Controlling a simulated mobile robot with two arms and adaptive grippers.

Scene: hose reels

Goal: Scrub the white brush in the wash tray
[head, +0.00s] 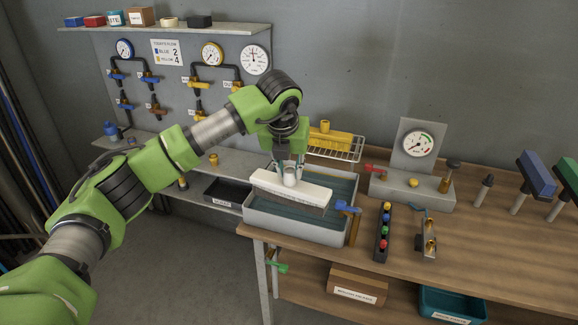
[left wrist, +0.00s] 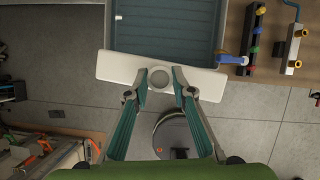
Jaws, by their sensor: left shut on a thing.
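The white brush (head: 312,192) is a long white block with a round knob on top and darker bristles beneath. My left gripper (head: 289,170) points down and is shut on the knob. The brush lies across the wash tray (head: 290,234), a pale box holding teal water at the table's left end. In the left wrist view the brush (left wrist: 118,68) spans the picture near the tray's edge, with the knob between the fingers (left wrist: 160,82). I cannot tell whether the bristles touch the water. My right gripper is not in view.
A blue-handled valve (head: 345,206) is at the tray's right side. Beyond it stand a dark strip with coloured knobs (head: 383,232) and a gauge stand (head: 417,150). A wire rack (head: 345,152) with a yellow item is behind the tray. The table front right is clear.

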